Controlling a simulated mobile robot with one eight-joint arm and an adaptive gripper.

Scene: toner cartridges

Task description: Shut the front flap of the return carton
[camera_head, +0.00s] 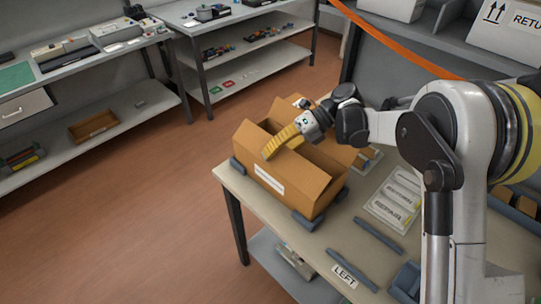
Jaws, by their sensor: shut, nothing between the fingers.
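The return carton (285,195) is a brown cardboard box with a white label on its long near side. It stands on the workbench, with its top at least partly open. Brown flaps stick up around the opening, at the far side (284,113) and at the left end. I cannot tell for sure which one is the front flap. My gripper (268,153) has yellow ribbed fingers reaching down and left over the carton's top. The fingers are shut and empty, with their tips by the left part of the opening. Whether they touch cardboard is unclear. The gripper and wrist hide part of the opening.
Grey blocks sit against the carton's corners. White label cards (397,197) and dark grey strips (366,239) lie to the right on the bench (335,225), near a LEFT label. An orange band (400,42) crosses behind my arm. Shelves stand behind; the floor at left is clear.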

